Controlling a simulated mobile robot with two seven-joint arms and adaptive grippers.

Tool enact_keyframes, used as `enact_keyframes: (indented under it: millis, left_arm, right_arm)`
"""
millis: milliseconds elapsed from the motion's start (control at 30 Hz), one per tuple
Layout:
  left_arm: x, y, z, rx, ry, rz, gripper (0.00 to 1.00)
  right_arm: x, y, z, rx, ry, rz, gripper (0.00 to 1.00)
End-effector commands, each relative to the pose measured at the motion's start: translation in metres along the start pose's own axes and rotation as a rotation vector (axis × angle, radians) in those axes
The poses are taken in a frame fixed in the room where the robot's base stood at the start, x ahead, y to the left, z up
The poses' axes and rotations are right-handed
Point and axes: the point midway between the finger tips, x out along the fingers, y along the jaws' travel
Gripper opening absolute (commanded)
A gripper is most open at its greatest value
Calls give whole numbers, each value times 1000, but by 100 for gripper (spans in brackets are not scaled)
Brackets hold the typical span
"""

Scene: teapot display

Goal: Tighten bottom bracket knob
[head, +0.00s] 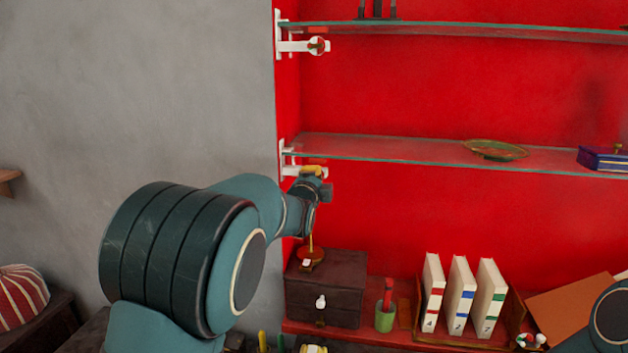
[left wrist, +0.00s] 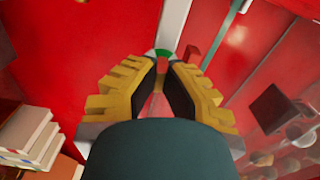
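The bottom bracket (head: 290,168) is white and fixed at the left end of the lower glass shelf (head: 400,150). My left gripper (head: 314,172) is at its front end and hides most of the bottom bracket knob there. In the left wrist view the knob (left wrist: 162,65) shows as a reddish grip in front of a white and green disc (left wrist: 160,52). The yellow fingers with dark pads close in on both sides of the grip, their tips seeming to touch it. My right gripper is out of view; only part of my right arm shows at the lower right.
The upper shelf (head: 450,32) has a similar bracket with a knob (head: 318,46). A dish (head: 495,150) and a purple box (head: 604,160) rest on the lower shelf. Below stand a dark drawer box (head: 327,290), a green cup (head: 385,318) and white books (head: 460,295).

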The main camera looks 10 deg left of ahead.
Motion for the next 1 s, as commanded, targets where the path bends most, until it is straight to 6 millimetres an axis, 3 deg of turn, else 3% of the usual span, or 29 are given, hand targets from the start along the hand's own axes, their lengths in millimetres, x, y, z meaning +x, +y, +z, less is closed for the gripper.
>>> enact_keyframes:
  millis: [467,500,567,1000]
  left_arm:
    - [0,-3,0,13,0,-6,0]
    - [0,-3,0,13,0,-6,19]
    - [0,-3,0,13,0,-6,38]
    - [-8,-1,0,13,1,-1,38]
  right_arm:
    - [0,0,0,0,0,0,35]
    - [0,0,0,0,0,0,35]
    - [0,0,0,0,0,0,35]
    - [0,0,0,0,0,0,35]
